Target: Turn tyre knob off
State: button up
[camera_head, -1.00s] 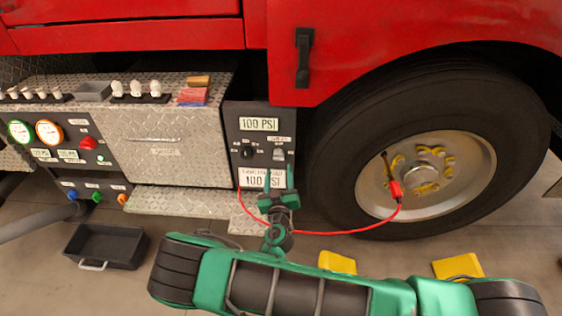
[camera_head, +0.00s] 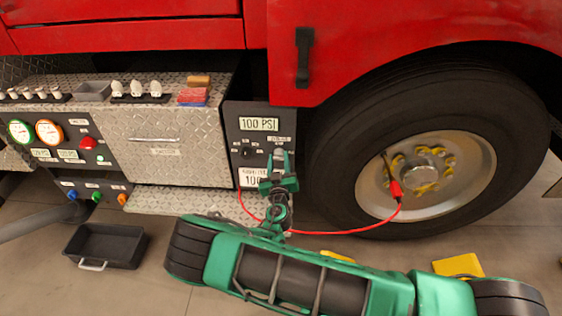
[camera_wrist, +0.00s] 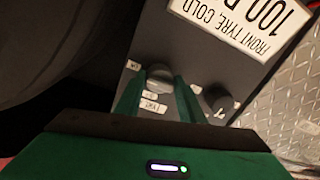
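A black panel (camera_head: 260,112) stands left of the wheel, with a "100 PSI" label at its top. In the wrist view a grey knob (camera_wrist: 158,77) sits on this panel, upside down to me, with small white labels around it; its exact turn is hard to read. My gripper (camera_wrist: 160,84) is open, with one green finger on each side of the grey knob. Whether the fingers touch it I cannot tell. In the head view my gripper (camera_head: 279,154) covers that knob. A second, black knob (camera_wrist: 217,98) is beside it, also in the head view (camera_head: 246,152).
A red hose (camera_head: 340,232) runs from the panel to the wheel (camera_head: 440,205). A diamond-plate cabinet (camera_head: 160,125) is on the left. A black bin (camera_head: 105,235) and yellow chocks (camera_head: 459,265) are on the floor.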

jog(key=shift+d, duration=0.5)
jog(key=shift+a, duration=0.25)
jog(key=shift+a+n, duration=0.1)
jog(key=shift+n, duration=0.2)
jog(key=n, duration=0.3)
jog(key=shift+r+n, duration=0.15)
jog(key=shift+n, duration=0.15)
jog(key=n, duration=0.4)
jog(key=shift+a+r+n, duration=0.1)
jog(key=shift+a+n, duration=0.05)
jog(key=shift+n, duration=0.15)
jog(key=n, duration=0.4)
jog(key=shift+w+a+g+h, duration=0.1)
jog(key=shift+a+g+h, duration=0.05)
jog(key=shift+g+h, duration=0.15)
jog(key=n, duration=0.4)
jog(key=shift+a, duration=0.15)
jog(key=shift+n, duration=0.3)
